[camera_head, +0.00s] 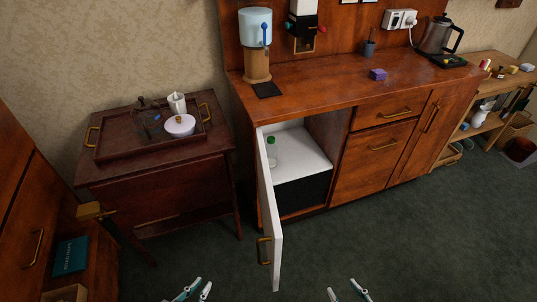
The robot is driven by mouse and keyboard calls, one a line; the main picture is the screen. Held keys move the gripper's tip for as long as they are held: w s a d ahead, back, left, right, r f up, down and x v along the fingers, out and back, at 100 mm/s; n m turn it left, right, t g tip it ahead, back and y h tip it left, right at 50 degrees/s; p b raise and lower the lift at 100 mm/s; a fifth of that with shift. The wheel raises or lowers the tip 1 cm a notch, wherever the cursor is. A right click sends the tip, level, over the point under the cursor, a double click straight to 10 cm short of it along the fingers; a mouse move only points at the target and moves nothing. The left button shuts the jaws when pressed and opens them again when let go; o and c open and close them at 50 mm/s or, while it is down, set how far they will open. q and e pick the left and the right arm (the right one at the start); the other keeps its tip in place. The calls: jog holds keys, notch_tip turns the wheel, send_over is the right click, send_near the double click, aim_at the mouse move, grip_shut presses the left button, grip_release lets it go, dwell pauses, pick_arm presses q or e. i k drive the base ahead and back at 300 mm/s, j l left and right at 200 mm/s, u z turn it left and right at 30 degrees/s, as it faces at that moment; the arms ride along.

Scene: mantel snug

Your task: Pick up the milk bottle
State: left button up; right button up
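The milk bottle (272,155) is a small clear bottle with a green cap. It stands upright on the white shelf (300,160) inside an open cabinet, close to the open white-faced door (271,220). My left gripper (192,292) is at the bottom edge of the view, with its fingers apart and nothing between them. My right gripper (348,293) is also at the bottom edge, fingers apart and empty. Both are well in front of the cabinet and away from the bottle.
The open door juts toward me, left of the bottle. A dark side table (155,185) with a tray (105,153) stands at left. A wooden counter (340,85) bears a water dispenser (255,45) and kettle (438,35). The green carpet (400,240) in front is clear.

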aim_at(271, 148)
jog(key=l+u, duration=0.2)
jog(key=l, duration=0.3)
jog(key=l+u, duration=0.15)
jog(key=l, duration=1.05)
jog(key=i+l+u, duration=0.1)
jog(key=l, duration=0.2)
jog(key=i+l, duration=0.15)
jog(key=l, duration=0.15)
jog(key=i+l+u, duration=0.15)
jog(key=l, duration=0.15)
jog(key=i+l, duration=0.2)
jog(key=i+l+u, duration=0.1)
jog(key=l, duration=0.3)
jog(key=i+l, duration=0.25)
jog(key=i+l+u, duration=0.1)
jog(key=l, duration=0.3)
jog(key=i+l, duration=0.2)
jog(key=l+u, duration=0.05)
jog(key=l, duration=0.05)
